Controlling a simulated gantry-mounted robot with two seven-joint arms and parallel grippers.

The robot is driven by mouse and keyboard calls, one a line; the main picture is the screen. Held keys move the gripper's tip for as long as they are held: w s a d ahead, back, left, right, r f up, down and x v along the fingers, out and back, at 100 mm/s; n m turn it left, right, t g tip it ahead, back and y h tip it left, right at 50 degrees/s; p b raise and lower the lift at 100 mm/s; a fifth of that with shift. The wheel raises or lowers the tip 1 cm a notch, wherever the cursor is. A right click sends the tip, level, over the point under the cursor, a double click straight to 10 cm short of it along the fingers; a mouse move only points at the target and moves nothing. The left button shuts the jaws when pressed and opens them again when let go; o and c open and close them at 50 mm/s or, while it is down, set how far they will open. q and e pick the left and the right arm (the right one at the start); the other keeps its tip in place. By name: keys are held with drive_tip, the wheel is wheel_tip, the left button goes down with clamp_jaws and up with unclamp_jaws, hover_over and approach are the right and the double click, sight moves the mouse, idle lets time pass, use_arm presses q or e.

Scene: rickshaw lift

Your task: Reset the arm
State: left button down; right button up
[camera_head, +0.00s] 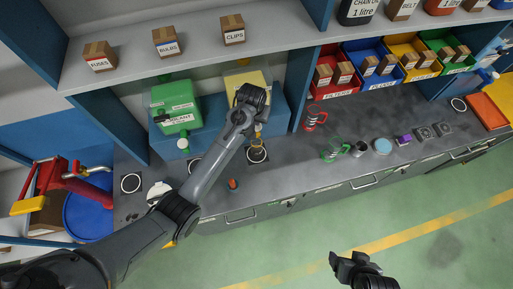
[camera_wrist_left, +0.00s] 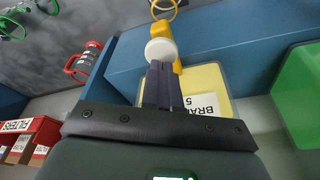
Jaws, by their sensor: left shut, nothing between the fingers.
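My left arm reaches up from the lower left in the head view to the back of the counter. Its gripper, seen in the left wrist view (camera_wrist_left: 160,85), is shut and empty. The fingers stand in front of a yellow container (camera_wrist_left: 210,80) with a white label. A white cap and a yellow spout (camera_wrist_left: 162,48) are just beyond the fingertips; I cannot tell whether they touch. In the head view the yellow container (camera_head: 240,80) is partly hidden by my left wrist. My right gripper (camera_head: 348,264) is low over the green floor; its finger opening is unclear.
A green container (camera_head: 175,106) stands left of the yellow one on the blue stand. A red jug (camera_head: 314,118) and a green jug (camera_head: 332,150) stand on the counter. Shelves with boxes (camera_head: 232,29) overhang the area. A red-and-yellow fixture (camera_head: 60,185) is at left. Open floor (camera_head: 420,220) lies in front.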

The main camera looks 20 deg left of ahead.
use_arm(q)
drive_tip(key=shift+f, duration=0.2)
idle(0.6)
drive_tip(key=shift+s+b+x, duration=0.15)
drive_tip(key=shift+b+x, duration=0.05)
drive_tip(key=shift+x, duration=0.4)
drive_tip(key=shift+s+b+x, duration=0.15)
drive_tip(key=shift+x, duration=0.4)
drive_tip(key=shift+f, duration=0.1)
idle(6.0)
